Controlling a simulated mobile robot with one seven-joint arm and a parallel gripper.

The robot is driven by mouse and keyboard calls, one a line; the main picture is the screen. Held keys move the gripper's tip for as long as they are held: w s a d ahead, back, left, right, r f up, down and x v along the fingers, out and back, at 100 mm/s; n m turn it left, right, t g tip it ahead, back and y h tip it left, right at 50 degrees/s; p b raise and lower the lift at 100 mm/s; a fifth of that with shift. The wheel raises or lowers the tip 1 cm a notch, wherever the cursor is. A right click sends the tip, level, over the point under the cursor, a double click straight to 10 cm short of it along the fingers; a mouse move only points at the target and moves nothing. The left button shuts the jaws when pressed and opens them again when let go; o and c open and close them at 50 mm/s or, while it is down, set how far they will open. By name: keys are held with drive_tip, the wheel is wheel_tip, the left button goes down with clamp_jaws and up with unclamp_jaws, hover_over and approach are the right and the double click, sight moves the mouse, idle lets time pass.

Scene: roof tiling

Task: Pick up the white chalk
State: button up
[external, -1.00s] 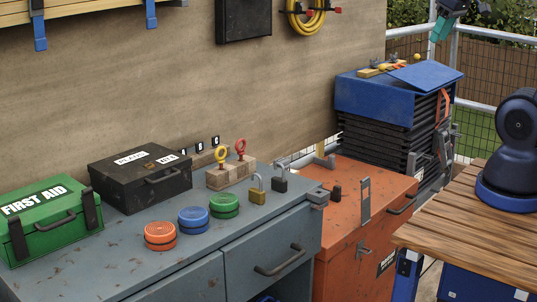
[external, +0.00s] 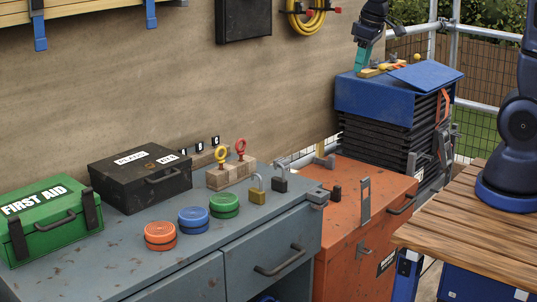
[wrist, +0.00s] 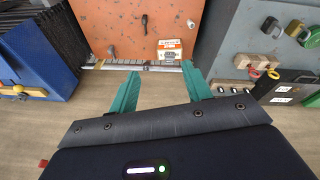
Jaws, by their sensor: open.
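My gripper (external: 362,58) has teal fingers and is at the upper right of the external view, in front of the board and near the left end of the wooden strip. In the wrist view, its fingers (wrist: 160,68) are spread wide with nothing between them. They point toward a narrow pale ledge (wrist: 135,66) along the edge of the orange chest. Small items lie on this ledge, too small to identify. I cannot pick out the white chalk for certain in either view.
A small orange-and-white box (wrist: 170,50) stands by the ledge. The wooden strip (external: 372,72) with small yellow knobs lies on the blue-topped stack (external: 365,95). The orange chest (external: 345,205) is beside the grey cabinet (external: 90,262), which bears padlocks, tins and boxes.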

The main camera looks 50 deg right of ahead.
drive_tip(key=w+a+f+n, duration=0.1)
drive_tip(key=w+a+f, duration=0.15)
drive_tip(key=f, duration=0.25)
drive_tip(key=w+a+f+g, duration=0.1)
drive_tip(key=w+f, duration=0.3)
drive_tip(key=w+a+f+n, duration=0.1)
drive_tip(key=w+a+f, duration=0.15)
drive_tip(key=f, duration=0.25)
drive_tip(key=shift+w+a+f+n+g+h, duration=0.15)
drive_tip(key=shift+w+a+f+n, duration=0.65)
drive_tip(key=shift+f, duration=3.55)
drive_tip(key=shift+w+a+f+g+h, duration=0.1)
drive_tip(key=shift+w+a+f, duration=0.25)
drive_tip(key=shift+a+f, duration=2.5)
drive_tip(key=shift+w+d+f+n+g+h, duration=0.15)
drive_tip(key=shift+w+d+f+n, duration=0.4)
drive_tip(key=shift+f, duration=5.25)
drive_tip(key=shift+w+d+f, duration=0.1)
drive_tip(key=shift+w+f, duration=0.05)
drive_tip(key=shift+f, duration=1.15)
drive_tip(key=shift+w+d+f, duration=0.1)
drive_tip(key=shift+f, duration=1.2)
drive_tip(key=c, duration=1.1)
drive_tip(key=shift+o, duration=0.2)
drive_tip(key=shift+r, duration=0.1)
